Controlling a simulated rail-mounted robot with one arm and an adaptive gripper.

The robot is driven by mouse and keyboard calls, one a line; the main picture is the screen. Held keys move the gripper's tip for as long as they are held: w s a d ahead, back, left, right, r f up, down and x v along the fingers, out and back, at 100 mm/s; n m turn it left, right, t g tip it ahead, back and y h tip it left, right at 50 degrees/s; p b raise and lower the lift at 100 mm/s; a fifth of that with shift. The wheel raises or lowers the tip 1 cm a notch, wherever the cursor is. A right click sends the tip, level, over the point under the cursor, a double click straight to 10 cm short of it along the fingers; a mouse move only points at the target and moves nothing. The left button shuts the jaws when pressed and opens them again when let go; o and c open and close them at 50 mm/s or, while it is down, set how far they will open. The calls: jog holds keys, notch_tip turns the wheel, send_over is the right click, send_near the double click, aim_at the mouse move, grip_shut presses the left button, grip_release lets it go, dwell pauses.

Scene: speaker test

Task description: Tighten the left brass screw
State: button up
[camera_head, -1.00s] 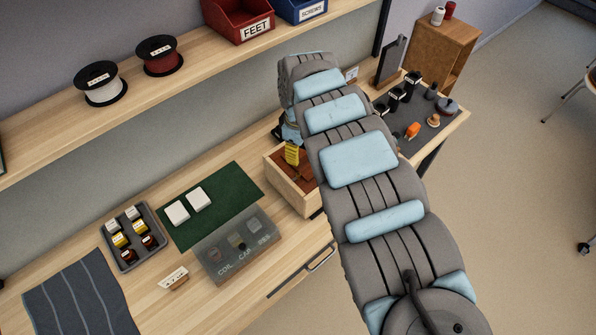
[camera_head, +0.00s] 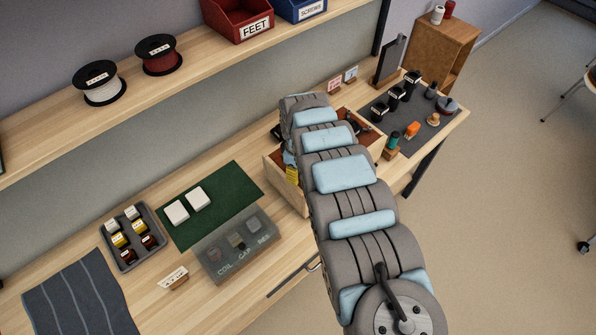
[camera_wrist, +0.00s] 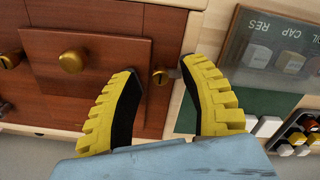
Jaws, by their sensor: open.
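The left brass screw (camera_wrist: 160,77) sits near the edge of a wooden box with a red-brown inside, in the wrist view. A second brass screw (camera_wrist: 10,60) shows at the far left of that view, and a brass knob (camera_wrist: 72,61) stands on a square brown panel between them. My gripper (camera_wrist: 163,73) is open, its yellow-and-black fingers on either side of the first screw; I cannot tell whether they touch it. In the head view the wooden box (camera_head: 291,196) is partly covered by my arm, and only a yellow finger shows.
A dark mat (camera_head: 408,137) with several parts is on the right. A shelf (camera_head: 120,110) runs above.

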grip_shut()
